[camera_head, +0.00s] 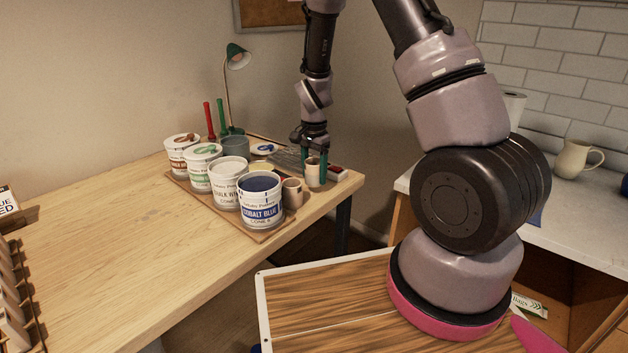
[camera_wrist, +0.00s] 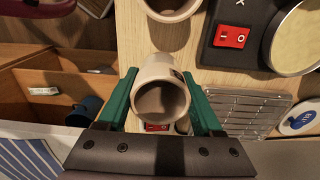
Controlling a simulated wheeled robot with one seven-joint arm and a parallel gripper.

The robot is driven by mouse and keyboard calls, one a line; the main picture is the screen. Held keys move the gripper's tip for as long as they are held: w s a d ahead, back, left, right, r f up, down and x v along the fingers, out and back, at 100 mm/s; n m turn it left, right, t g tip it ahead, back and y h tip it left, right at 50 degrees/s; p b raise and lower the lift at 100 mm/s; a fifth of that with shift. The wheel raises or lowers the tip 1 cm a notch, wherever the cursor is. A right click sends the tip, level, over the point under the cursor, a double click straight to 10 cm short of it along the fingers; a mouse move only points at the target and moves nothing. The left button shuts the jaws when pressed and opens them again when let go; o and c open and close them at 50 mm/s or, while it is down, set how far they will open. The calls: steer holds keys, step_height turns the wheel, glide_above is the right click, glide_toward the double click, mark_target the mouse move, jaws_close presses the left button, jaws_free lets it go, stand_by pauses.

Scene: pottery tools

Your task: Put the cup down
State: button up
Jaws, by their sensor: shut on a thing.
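A small beige cup (camera_head: 313,173) is between the teal fingers of my gripper (camera_head: 310,160), near the far right corner of the wooden table (camera_head: 130,235). In the wrist view the cup (camera_wrist: 160,88) has its open mouth toward the camera, with a green finger on each side. My gripper (camera_wrist: 160,76) is shut on it. Whether the cup's base touches the surface below, I cannot tell. A second similar cup (camera_head: 292,194) stands just nearer on the table, beside the cobalt blue tub; it also shows at the top of the wrist view (camera_wrist: 172,8).
Several glaze tubs, including the cobalt blue one (camera_head: 261,203), stand on a brown board (camera_head: 213,207) left of the cups. A wire rack (camera_wrist: 240,108) and a dark device with a red switch (camera_wrist: 231,38) lie close by. The table's front-left area is clear.

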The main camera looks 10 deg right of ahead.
steer(key=shift+f, duration=1.25)
steer(key=shift+f, duration=0.15)
steer(key=o, duration=1.4)
steer(key=s+d+r+n+t+y, duration=0.15)
steer(key=s+r, duration=0.25)
steer(key=r, duration=1.1)
steer(key=s+d+r+n+t+y, duration=0.15)
steer(key=s+r, duration=0.25)
steer(key=r, duration=1.1)
steer(key=shift+s+d+r+n+t+h, duration=0.15)
steer(key=shift+s+d+r+n+t, duration=0.4)
steer(key=shift+s+r, duration=1.4)
steer(key=shift+s+d+r+n+t+h, duration=0.3)
steer(key=shift+s+r+n+t, duration=0.5)
steer(key=shift+s, duration=2.05)
steer(key=shift+s+d+r+n+t+h, duration=0.1)
steer(key=shift+s+d+r+n+t, duration=0.55)
steer(key=shift+s+r, duration=1.4)
